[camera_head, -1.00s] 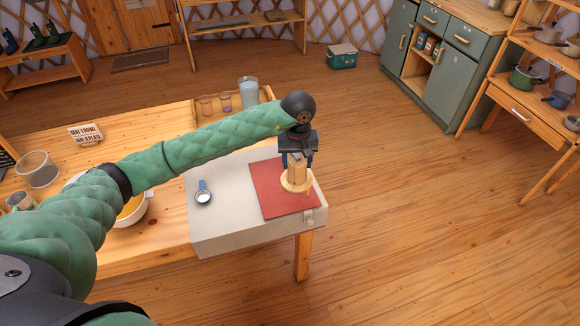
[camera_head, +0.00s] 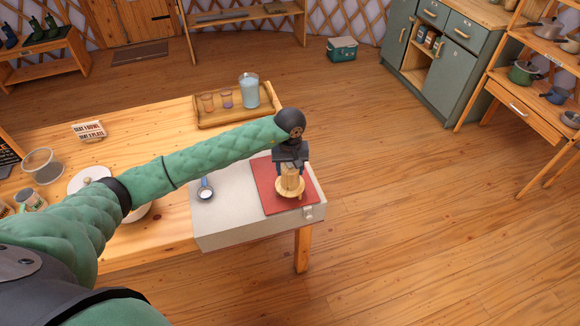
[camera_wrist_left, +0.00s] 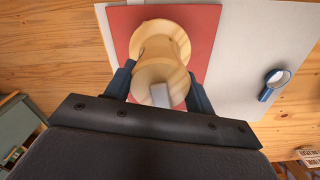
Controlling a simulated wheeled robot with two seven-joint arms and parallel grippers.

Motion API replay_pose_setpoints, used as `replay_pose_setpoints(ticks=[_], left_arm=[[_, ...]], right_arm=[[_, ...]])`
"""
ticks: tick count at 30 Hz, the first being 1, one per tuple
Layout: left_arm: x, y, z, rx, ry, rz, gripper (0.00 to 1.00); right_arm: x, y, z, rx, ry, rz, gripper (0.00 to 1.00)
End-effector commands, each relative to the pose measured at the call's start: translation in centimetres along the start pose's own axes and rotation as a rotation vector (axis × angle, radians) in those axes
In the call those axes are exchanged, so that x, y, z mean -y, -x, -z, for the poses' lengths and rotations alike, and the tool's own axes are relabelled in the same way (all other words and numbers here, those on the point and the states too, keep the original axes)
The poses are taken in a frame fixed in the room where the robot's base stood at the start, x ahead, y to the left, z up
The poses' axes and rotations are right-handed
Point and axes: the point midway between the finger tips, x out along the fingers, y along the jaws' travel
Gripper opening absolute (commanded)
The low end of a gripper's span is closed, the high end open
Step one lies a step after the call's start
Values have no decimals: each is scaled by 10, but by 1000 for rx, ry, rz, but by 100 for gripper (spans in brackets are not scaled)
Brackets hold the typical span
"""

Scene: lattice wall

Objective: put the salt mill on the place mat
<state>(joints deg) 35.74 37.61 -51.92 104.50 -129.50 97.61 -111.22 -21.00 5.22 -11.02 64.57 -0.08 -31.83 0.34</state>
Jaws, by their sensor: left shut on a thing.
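The salt mill (camera_head: 290,183) is a pale wooden piece with a wide round base. My left gripper (camera_head: 290,168) is shut on its upper part from above. The mill is upright over the red place mat (camera_head: 268,190); I cannot tell for sure whether its base touches the mat. In the left wrist view the mill (camera_wrist_left: 162,60) sits between the two fingers of the left gripper (camera_wrist_left: 160,88), with the red mat (camera_wrist_left: 204,30) around and behind it. My right gripper is not in view.
The mat lies on a pale grey slab or box (camera_head: 225,222) at the table's right end. A tray (camera_head: 215,118) with a jug (camera_head: 249,90) and cups stands behind.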

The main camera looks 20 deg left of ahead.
Motion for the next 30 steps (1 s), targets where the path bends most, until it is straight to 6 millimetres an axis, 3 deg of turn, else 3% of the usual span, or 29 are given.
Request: replay_pose_setpoints(ticks=[9, 10, 12, 13, 30], left_arm=[[0, -1, 0, -1, 0, 0, 12], [0, -1, 0, 0, 0, 0, 60], [0, -1, 0, 0, 0, 0, 74], [0, -1, 0, 0, 0, 0, 76], [0, 8, 1, -1, -1, -1, 76]], right_arm=[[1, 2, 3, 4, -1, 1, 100], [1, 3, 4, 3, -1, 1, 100], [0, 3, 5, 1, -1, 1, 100], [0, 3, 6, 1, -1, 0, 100], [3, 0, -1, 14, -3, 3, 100]])
